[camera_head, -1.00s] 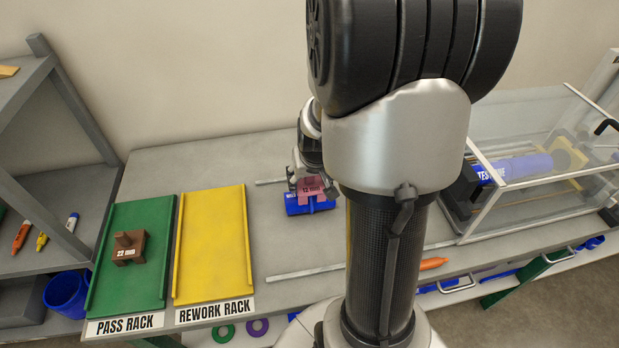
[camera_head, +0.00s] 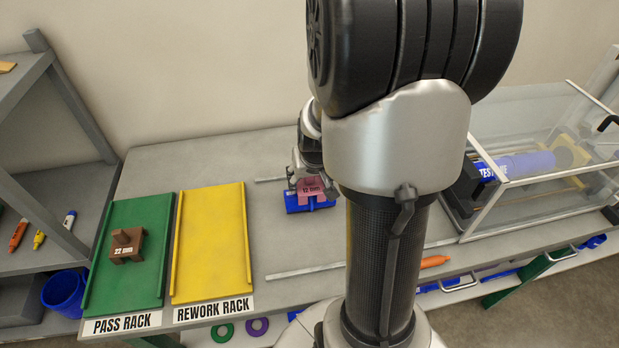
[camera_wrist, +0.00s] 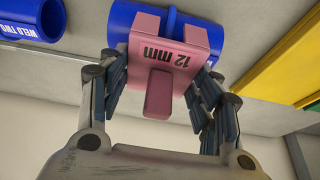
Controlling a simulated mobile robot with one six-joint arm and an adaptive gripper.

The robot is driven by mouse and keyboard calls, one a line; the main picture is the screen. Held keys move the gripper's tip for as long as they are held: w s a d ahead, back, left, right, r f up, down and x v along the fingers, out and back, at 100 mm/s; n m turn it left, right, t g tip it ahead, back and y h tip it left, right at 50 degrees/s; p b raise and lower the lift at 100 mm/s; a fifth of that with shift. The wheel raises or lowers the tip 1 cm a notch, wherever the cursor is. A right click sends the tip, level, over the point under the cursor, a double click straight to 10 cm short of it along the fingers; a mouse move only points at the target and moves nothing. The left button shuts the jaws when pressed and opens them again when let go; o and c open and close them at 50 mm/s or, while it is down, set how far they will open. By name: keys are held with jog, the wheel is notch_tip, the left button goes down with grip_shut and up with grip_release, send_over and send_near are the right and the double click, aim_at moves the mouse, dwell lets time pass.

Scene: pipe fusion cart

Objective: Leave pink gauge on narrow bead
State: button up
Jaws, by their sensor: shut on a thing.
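The pink gauge (camera_head: 312,186), marked 12 mm, is at my gripper (camera_head: 300,178) in the middle of the cart top. The gauge's forked body sits over or against a blue pipe piece (camera_wrist: 200,38); the head view also shows this blue pipe (camera_head: 308,205) lying on the cart. Another blue pipe (camera_wrist: 30,18), marked WELD TWO, is at the wrist view's upper left.
The green pass rack (camera_head: 150,275) holds a brown 22 mm gauge (camera_head: 127,246). The yellow rework rack (camera_head: 212,240) is empty. A clear test box (camera_head: 540,170) stands to the right. Grey rails (camera_head: 300,272) lie on the cart top. My arm hides part of the middle.

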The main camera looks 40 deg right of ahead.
jog(key=shift+f+b, duration=0.55)
jog(key=shift+f, duration=0.1)
jog(key=o, duration=1.2)
jog(key=shift+r, duration=0.15)
jog(key=v, duration=1.2)
jog(key=shift+a, duration=0.15)
jog(key=w+a+r+n+p, duration=0.2)
jog(key=a, duration=0.3)
jog(key=s+a+r+n, duration=0.1)
jog(key=s+a, duration=0.3)
jog(key=a, duration=0.1)
jog(key=s+a+r+n+y+b, duration=0.1)
jog(key=s+a+n, duration=0.1)
jog(key=s+a, duration=0.2)
jog(key=s+a+r+n+y+b, duration=0.1)
jog(key=s+a, duration=0.3)
jog(key=a, duration=0.3)
jog(key=shift+s+r+t, duration=0.15)
jog(key=shift+s+t, duration=0.2)
jog(key=shift+t, duration=0.05)
